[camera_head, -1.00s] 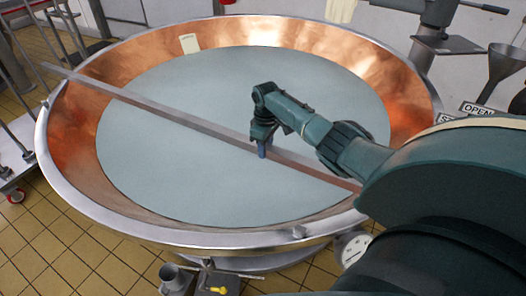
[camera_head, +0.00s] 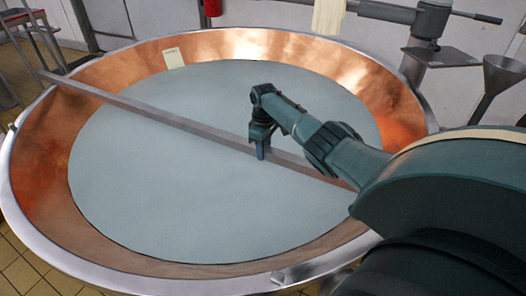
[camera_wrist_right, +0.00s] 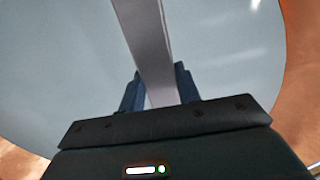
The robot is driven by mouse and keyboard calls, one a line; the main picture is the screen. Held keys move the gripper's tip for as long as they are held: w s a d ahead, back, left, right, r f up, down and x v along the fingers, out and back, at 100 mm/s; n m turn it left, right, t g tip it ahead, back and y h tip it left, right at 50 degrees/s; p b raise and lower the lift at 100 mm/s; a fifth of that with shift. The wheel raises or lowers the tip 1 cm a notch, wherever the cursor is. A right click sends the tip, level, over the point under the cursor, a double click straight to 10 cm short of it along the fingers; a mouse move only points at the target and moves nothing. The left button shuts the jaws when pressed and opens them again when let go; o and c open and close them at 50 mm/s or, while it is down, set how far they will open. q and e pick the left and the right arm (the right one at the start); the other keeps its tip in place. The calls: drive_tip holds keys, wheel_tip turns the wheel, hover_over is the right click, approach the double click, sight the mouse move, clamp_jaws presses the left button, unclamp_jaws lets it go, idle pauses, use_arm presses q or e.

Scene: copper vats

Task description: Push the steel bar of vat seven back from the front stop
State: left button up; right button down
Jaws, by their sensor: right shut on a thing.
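The steel bar (camera_head: 170,119) lies across the wide copper vat (camera_head: 45,150), slanting from the far left rim towards the right. Its left end sticks out past the rim; its right end is hidden behind my right arm. My right gripper (camera_head: 261,150) points down and is shut on the bar, over the pale liquid (camera_head: 200,205). In the right wrist view the bar (camera_wrist_right: 146,35) passes between the two blue fingers of my right gripper (camera_wrist_right: 160,88). A small metal fitting (camera_head: 279,277) sits on the near rim; I cannot tell whether it is the front stop. My left gripper is not in view.
A pale tag (camera_head: 174,58) is on the far inner wall of the vat. A steel funnel (camera_head: 499,78) and a column with a metal plate (camera_head: 440,57) stand at the back right. A cart frame (camera_head: 42,40) stands at the back left.

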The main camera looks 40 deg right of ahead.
drive_tip(key=shift+w+d+r, duration=0.1)
drive_tip(key=shift+w+d, duration=0.05)
drive_tip(key=c, duration=1)
unclamp_jaws()
wheel_tip(320, 180, up, 13)
drive_tip(key=p, duration=0.1)
